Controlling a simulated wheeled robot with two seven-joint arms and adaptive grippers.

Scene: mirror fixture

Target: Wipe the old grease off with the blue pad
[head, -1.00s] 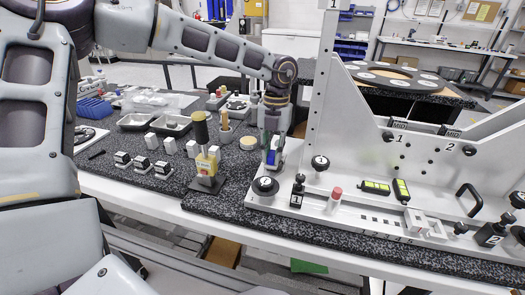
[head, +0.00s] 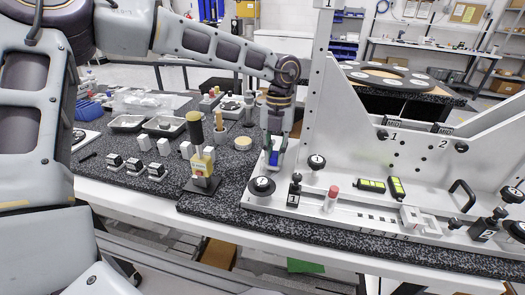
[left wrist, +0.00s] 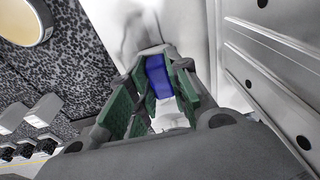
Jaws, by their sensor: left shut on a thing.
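My left gripper (head: 273,150) is shut on the blue pad (head: 274,158), low over the left end of the silver fixture's base plate (head: 280,192). In the left wrist view the blue pad (left wrist: 157,75) sits between the green-lined fingers of the gripper (left wrist: 155,85). I cannot tell whether the pad touches the metal. A dull grey smudge (left wrist: 138,32) shows on the pale metal past the fingertips; whether it is grease or a reflection is unclear. My right gripper is not in view.
A black knob (head: 261,187) and the fixture's tall wall (head: 318,100) are close to the gripper. Shallow trays (head: 164,126) and several small blocks lie farther left.

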